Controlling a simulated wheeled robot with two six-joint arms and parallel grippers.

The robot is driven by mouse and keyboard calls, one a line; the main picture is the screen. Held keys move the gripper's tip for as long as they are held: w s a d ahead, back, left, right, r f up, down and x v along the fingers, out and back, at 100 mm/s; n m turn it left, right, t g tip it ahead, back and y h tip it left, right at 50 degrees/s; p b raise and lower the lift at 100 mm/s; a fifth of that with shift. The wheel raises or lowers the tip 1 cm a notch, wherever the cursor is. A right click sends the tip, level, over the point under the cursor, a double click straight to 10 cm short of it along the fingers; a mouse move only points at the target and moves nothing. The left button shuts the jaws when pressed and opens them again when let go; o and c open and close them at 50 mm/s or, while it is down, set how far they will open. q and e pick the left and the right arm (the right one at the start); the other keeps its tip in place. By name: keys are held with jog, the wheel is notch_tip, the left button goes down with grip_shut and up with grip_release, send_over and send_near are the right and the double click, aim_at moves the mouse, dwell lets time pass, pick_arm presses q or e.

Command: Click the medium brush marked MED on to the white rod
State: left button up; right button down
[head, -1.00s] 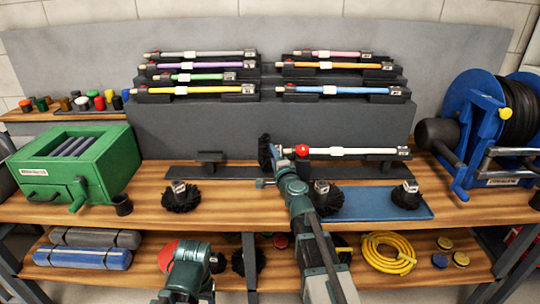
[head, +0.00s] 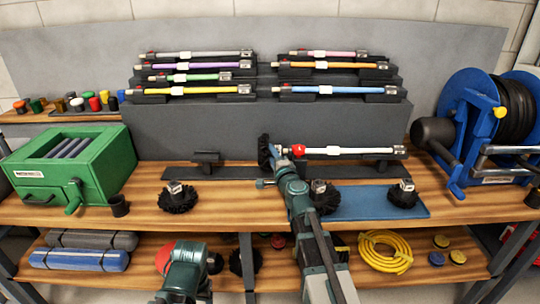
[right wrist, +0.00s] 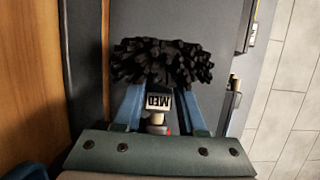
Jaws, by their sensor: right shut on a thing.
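The medium brush (head: 264,152), with black bristles, is in my right gripper (head: 277,166) at the left end of the white rod (head: 345,151). In the right wrist view the brush (right wrist: 160,62) sits between the blue fingers (right wrist: 158,103), its MED label (right wrist: 158,101) showing. A pale stub with a bit of red shows just below the label. The rod lies level on a dark stand, its red knob (head: 298,150) close right of the gripper. I cannot tell whether brush and rod are joined. Part of my left arm shows low in the head view; its fingers are not clear.
Other black brushes stand on the bench: one at the left (head: 176,197), one beside my right arm (head: 323,196), one on the blue mat (head: 403,194). A green box (head: 70,165) is left, a blue hose reel (head: 480,130) right. Coloured rods rest on the rack (head: 265,130) behind.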

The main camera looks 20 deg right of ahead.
jog(key=shift+s+d, duration=0.25)
jog(key=shift+d, duration=0.55)
jog(key=shift+c, duration=2)
grip_release()
